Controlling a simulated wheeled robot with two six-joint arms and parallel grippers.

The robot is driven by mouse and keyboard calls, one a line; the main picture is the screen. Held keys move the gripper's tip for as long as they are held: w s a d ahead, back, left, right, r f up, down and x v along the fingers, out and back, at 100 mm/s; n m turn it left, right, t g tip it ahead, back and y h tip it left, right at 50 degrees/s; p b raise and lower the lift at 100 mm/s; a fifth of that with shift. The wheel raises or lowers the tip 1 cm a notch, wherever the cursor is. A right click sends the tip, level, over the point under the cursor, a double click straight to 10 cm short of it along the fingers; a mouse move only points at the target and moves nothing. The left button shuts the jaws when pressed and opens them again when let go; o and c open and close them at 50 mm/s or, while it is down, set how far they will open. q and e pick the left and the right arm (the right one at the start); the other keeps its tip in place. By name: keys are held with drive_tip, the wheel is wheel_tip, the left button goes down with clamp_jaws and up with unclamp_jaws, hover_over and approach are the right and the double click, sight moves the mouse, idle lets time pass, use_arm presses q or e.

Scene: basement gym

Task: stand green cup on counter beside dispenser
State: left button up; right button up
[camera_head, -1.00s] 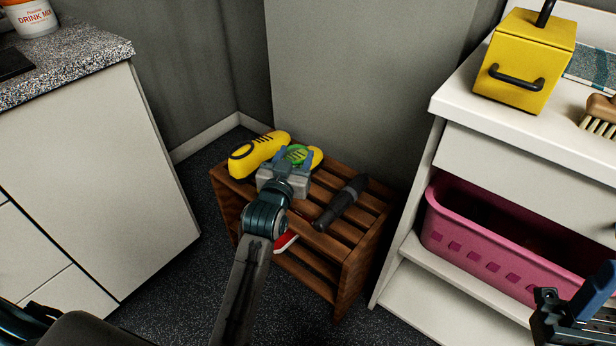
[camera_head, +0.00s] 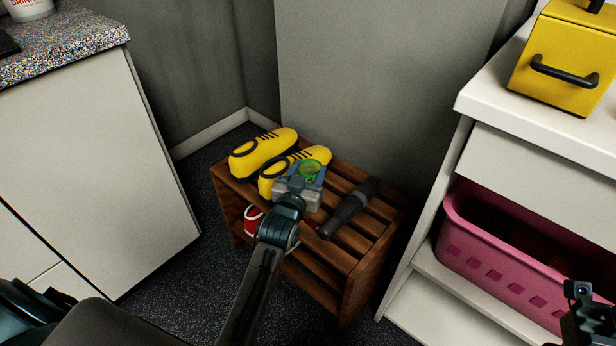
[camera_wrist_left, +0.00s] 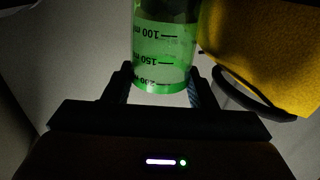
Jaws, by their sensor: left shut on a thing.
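The green cup (camera_head: 310,168) is clear green with measuring marks. My left gripper (camera_head: 306,180) is shut on it, over the slatted wooden rack. The left wrist view shows the cup (camera_wrist_left: 163,45) between the two fingers, its marks upside down in that picture. Whether the cup touches the rack or shoe cannot be told. The speckled grey counter (camera_head: 75,50) is at the upper left. I see nothing that is clearly a dispenser. My right gripper (camera_head: 585,312) is partly in view at the lower right corner; its fingers are not clear.
Yellow shoes (camera_head: 262,153) and a dark cylindrical object (camera_head: 349,209) lie on the wooden rack (camera_head: 365,255). A white tub (camera_head: 28,8) stands on the counter. At right, a white shelf unit (camera_head: 500,95) holds a yellow box (camera_head: 560,65) and a pink basket (camera_head: 500,270).

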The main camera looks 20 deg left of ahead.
use_arm(q)
drive_tip(key=shift+f, duration=0.25)
drive_tip(key=o, duration=1.2)
drive_tip(key=shift+f, duration=0.1)
drive_tip(key=shift+o, duration=0.2)
